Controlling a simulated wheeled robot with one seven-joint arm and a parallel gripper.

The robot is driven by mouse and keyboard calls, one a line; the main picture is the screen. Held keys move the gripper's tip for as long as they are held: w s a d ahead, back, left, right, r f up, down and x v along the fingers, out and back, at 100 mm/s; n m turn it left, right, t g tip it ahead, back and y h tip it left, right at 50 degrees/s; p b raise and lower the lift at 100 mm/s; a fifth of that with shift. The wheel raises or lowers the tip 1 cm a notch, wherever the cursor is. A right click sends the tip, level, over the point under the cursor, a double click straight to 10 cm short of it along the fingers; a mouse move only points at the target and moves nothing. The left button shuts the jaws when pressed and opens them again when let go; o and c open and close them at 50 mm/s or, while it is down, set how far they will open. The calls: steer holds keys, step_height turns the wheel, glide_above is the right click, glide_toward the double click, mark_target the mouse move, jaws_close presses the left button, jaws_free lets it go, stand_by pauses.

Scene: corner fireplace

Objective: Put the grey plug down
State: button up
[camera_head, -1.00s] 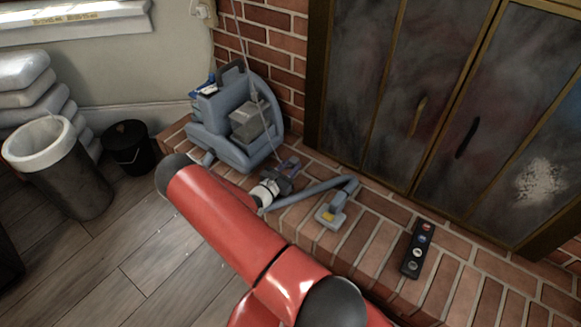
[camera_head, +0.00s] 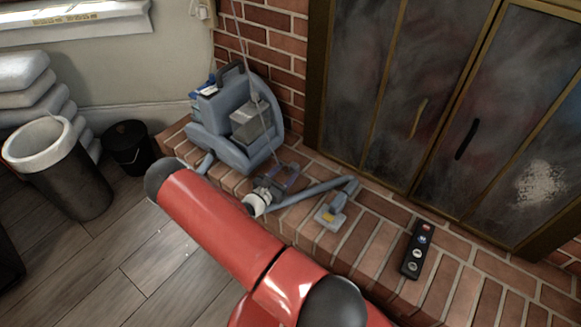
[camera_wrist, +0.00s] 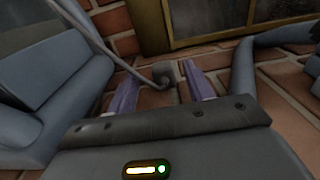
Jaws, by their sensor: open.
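In the wrist view the grey plug (camera_wrist: 166,74) is a small grey block on the brick hearth, with a grey cord (camera_wrist: 108,52) curling into it. My gripper (camera_wrist: 161,78) is open, its two purple-grey fingers apart. The plug shows in the gap between the fingertips, with visible space on both sides and no contact that I can see. In the head view my gripper (camera_head: 284,178) is low over the hearth, in front of the grey-blue machine; I cannot make out the plug there.
The grey-blue cleaning machine (camera_head: 228,128) stands left of my gripper. Its hose and nozzle (camera_head: 332,213) lie to the right, close by. A black remote-like strip (camera_head: 417,250) lies further right. Fireplace doors (camera_head: 400,100) rise behind. Bins (camera_head: 60,170) stand on the floor at left.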

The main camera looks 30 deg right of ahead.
steer(key=v, duration=0.8)
steer(key=shift+s+a+r, duration=0.1)
steer(key=shift+a+r, duration=0.1)
steer(key=s+a+r+m+g+y, duration=0.2)
steer(key=s+r+m+g+y, duration=0.2)
steer(key=r+m, duration=0.45)
steer(key=s+a+r+m+g+y, duration=0.1)
steer(key=s+r+m+g+y, duration=0.4)
steer(key=r, duration=0.6)
steer(key=s+a+r+m+t+y, duration=0.4)
steer(key=s+a+r, duration=0.1)
steer(key=r, duration=0.4)
steer(key=s+a+r+m+t+y, duration=0.4)
steer(key=s+a+r, duration=0.2)
steer(key=s+r, duration=0.2)
steer(key=shift+s+a+r+t, duration=0.25)
steer(key=shift+a+r+t, duration=0.05)
steer(key=shift+r+t, duration=0.1)
